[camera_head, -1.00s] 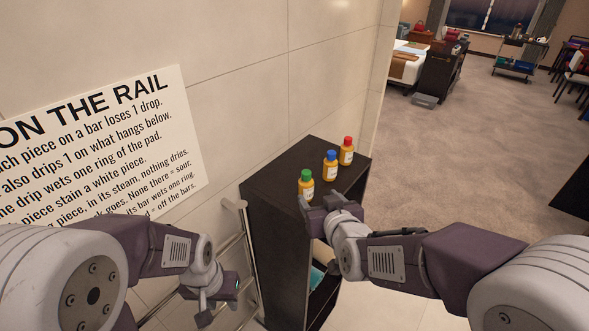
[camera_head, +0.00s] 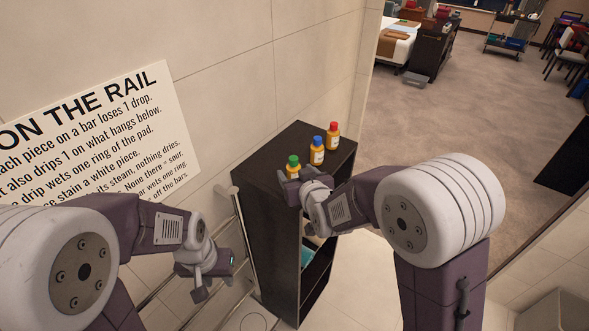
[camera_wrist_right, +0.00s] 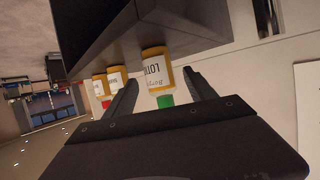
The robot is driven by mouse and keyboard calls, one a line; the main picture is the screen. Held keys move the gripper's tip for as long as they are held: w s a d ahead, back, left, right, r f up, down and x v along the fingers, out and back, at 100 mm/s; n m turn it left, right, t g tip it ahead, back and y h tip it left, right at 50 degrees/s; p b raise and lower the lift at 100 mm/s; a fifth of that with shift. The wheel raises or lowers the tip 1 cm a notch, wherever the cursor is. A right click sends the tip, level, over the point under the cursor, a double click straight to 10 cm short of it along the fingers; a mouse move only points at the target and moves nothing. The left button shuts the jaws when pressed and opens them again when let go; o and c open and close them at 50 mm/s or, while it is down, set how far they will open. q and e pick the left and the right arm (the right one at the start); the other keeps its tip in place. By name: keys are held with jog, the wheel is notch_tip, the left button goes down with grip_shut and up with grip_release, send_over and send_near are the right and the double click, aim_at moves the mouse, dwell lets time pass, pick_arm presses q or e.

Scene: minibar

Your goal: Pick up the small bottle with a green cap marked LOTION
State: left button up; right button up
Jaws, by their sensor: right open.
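The small yellow bottle (camera_head: 293,169) with a green cap stands upright on the dark cabinet top (camera_head: 290,140), nearest of a row. In the right wrist view, which shows it upside down, the bottle (camera_wrist_right: 157,72) has a label with "LOT" readable. My right gripper (camera_head: 287,186) is open at the near side of this bottle and partly hides its lower part. In the right wrist view its two fingers are spread on either side of the bottle. Contact cannot be told. My left gripper (camera_head: 214,281) is low beside the cabinet, empty, its fingers apart.
A blue-capped bottle (camera_head: 317,153) and a red-capped bottle (camera_head: 333,136) stand behind the green-capped one, close by. A metal rail rack (camera_head: 241,236) is on the wall left of the cabinet. A lettered sign (camera_head: 100,130) hangs on the wall. Open floor lies to the right.

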jog(key=x, duration=0.3)
jog(key=shift+a, duration=0.1)
jog(key=shift+s, duration=0.25)
jog(key=shift+c, duration=1)
jog(key=shift+s+r, duration=0.1)
jog(key=c, duration=1)
grip_shut()
pick_arm(q)
jog(key=shift+w+a+r, duration=0.15)
jog(key=shift+w+r, duration=0.05)
jog(key=shift+r, duration=0.05)
